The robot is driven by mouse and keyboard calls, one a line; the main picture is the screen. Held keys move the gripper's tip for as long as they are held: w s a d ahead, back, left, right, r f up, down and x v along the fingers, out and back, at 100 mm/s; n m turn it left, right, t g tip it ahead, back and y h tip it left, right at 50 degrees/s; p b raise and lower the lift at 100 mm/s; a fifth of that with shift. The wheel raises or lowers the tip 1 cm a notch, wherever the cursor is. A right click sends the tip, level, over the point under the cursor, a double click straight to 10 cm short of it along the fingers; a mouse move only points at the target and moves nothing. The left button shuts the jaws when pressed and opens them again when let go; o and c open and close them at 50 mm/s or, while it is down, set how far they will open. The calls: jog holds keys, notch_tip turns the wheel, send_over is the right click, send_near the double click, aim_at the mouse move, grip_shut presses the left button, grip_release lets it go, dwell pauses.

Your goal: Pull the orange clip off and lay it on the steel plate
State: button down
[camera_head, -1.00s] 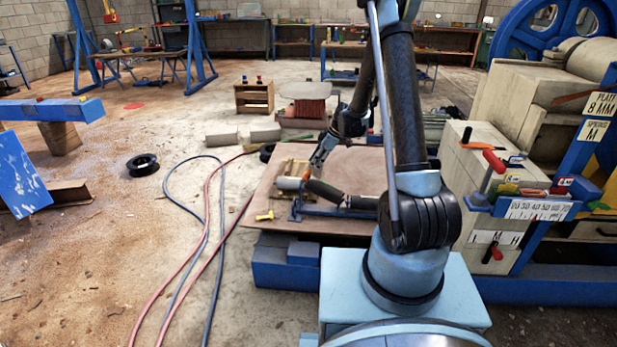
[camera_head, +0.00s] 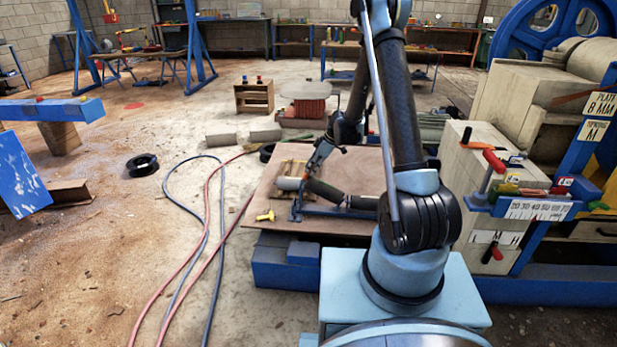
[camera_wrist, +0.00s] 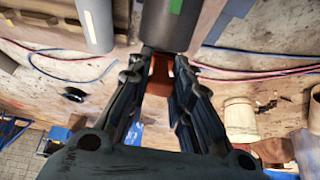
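The orange clip (camera_wrist: 160,76) shows in the wrist view between my gripper's (camera_wrist: 163,68) two fingers, just below the end of a dark grey cylinder (camera_wrist: 172,22) with a green mark. A finger stands on each side of the clip. I cannot tell whether they touch or grip it. In the head view my gripper (camera_head: 314,172) is low over the brown board, beside the dark cylinder (camera_head: 325,190) on a blue stand. The clip is hidden or too small there. A flat grey round top (camera_head: 308,88) on a red base stands behind; I cannot tell whether it is the steel plate.
The brown board (camera_head: 345,168) also bears a pale cylinder (camera_head: 289,183) and a yellow tool (camera_head: 265,215). Red and blue hoses (camera_head: 209,200) lie on the floor left of the board.

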jog(key=shift+r, duration=0.1)
jog(key=shift+v, duration=2.8)
jog(key=shift+d, duration=0.1)
jog(key=shift+r, duration=0.2)
